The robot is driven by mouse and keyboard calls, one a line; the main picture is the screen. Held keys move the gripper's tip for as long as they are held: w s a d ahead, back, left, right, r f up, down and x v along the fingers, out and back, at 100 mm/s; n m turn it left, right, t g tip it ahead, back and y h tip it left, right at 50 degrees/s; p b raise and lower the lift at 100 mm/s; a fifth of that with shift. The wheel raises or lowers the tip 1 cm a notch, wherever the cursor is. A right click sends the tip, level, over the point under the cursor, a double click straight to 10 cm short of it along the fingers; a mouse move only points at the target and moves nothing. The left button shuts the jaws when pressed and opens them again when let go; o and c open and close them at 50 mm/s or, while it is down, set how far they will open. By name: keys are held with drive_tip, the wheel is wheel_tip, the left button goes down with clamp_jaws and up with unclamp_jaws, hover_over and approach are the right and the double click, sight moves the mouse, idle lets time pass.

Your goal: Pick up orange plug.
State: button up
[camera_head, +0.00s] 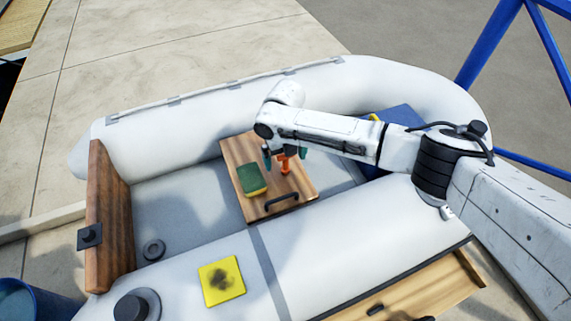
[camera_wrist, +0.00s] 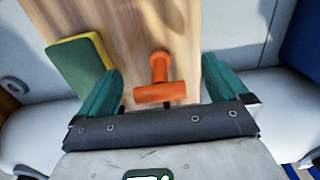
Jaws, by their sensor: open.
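The orange plug (camera_head: 285,165) stands on a wooden board (camera_head: 298,183) that lies across the inflatable boat. In the wrist view the plug (camera_wrist: 159,80) shows a round end and a wider crossbar, between my two green fingers. My gripper (camera_head: 285,155) is open, with a finger on either side of the plug and a gap on both sides. The crossbar lies close to the gripper's dark front edge. I cannot tell the exact height of the fingers over the board.
A green and yellow sponge (camera_head: 251,180) lies on the board left of the plug. The board has a dark handle (camera_head: 281,201) at its near edge. A stained yellow cloth (camera_head: 221,281) lies on the boat's near tube. A blue box (camera_head: 405,115) stands right of the board.

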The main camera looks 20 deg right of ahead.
drive_tip(key=shift+c, duration=0.3)
drive_tip(key=c, duration=1)
